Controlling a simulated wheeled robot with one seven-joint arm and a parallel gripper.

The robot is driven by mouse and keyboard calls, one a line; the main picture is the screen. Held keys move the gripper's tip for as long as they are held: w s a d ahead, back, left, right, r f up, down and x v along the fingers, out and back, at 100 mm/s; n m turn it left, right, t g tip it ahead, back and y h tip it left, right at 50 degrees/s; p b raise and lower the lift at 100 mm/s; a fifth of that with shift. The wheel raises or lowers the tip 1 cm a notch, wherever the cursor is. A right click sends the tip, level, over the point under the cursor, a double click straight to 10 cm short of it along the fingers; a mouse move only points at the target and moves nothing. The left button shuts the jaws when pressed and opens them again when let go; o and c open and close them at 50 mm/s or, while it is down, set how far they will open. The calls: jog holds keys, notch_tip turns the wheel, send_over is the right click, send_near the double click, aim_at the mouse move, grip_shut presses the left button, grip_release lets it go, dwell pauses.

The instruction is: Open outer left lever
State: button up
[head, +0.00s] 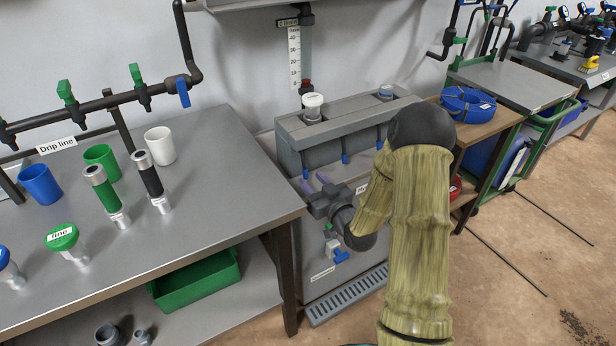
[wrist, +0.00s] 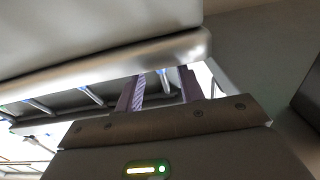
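A grey manifold unit (head: 322,150) stands at the centre of the head view, with a row of small blue levers along its front. The outer left lever (head: 305,173) is the leftmost one, small and partly hidden by my gripper. Two more levers, a middle one (head: 345,158) and one further right (head: 379,145), hang down; my arm covers the unit's right end. My gripper (head: 314,180) is just in front of the left end, its purple fingers pointing at the unit. In the wrist view the fingers (wrist: 160,87) stand apart with a gap between them; contact with the lever cannot be told.
A bench (head: 225,190) with cups and filters stands on the left, a green bin (head: 197,278) beneath it. A blue tap (head: 340,256) and a grey grate (head: 347,295) are low on the unit's front. A wooden shelf with a blue hose coil (head: 467,104) stands right.

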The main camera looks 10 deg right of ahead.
aim_at(307, 175)
jog(key=shift+x, duration=1.6)
grip_shut()
